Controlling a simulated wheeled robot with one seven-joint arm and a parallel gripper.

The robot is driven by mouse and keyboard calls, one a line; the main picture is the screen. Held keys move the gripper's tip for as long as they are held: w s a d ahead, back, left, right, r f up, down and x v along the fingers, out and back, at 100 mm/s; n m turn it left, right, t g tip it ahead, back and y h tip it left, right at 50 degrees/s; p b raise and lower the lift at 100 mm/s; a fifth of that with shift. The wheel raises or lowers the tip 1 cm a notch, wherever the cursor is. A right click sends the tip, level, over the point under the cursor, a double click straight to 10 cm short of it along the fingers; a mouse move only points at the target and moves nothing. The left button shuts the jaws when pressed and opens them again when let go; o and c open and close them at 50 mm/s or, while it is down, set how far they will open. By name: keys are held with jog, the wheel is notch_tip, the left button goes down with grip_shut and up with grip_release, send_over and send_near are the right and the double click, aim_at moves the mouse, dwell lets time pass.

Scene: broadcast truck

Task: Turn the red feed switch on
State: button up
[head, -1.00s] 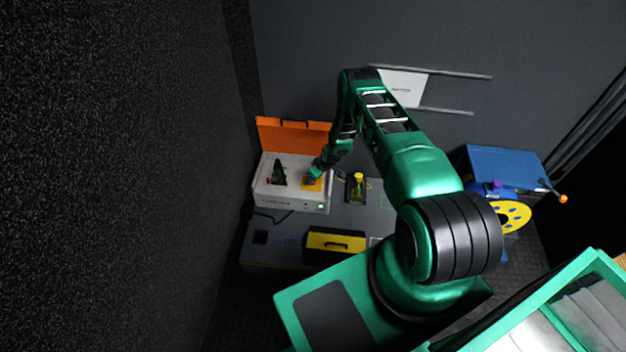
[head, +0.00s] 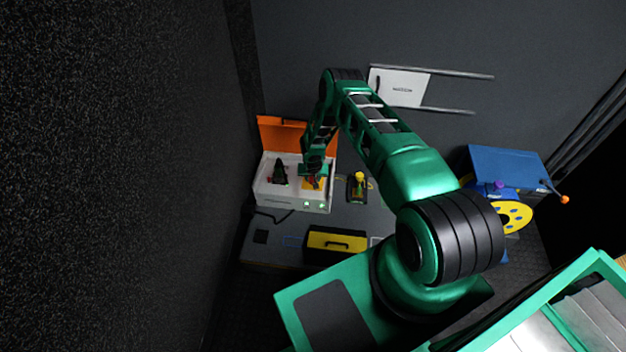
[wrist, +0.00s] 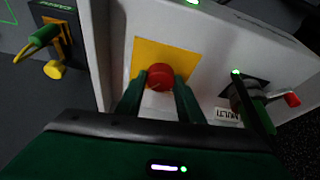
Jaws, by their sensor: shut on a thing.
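A white box (head: 264,198) with a raised orange lid (head: 281,134) stands on the bench at the left in the head view. A red knob (wrist: 159,76) sits on a yellow plate (wrist: 148,53) on the box; in the head view the plate (head: 310,186) is partly hidden by my gripper. My gripper (wrist: 159,84) is shut on the red knob, one finger on each side. Two small green lights (head: 314,205) glow on the box's front face.
A dark switch with a red-tipped lever (wrist: 292,99) and a lit green light (wrist: 237,72) is beside the knob, right in the wrist view. A yellow-and-green handled device (wrist: 40,42) lies left. A yellow case (head: 337,244) stands in front of the box.

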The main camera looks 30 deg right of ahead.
jog(key=shift+w+r+m, duration=0.1)
jog(key=shift+w+m, duration=0.1)
jog(key=shift+m, duration=0.3)
jog(key=shift+h, duration=0.3)
jog(key=o, duration=1.1)
jog(key=shift+s, duration=0.1)
jog(key=shift+c, duration=0.2)
jog(key=v, duration=1)
jog(key=shift+r, duration=0.3)
jog(key=shift+r, duration=0.1)
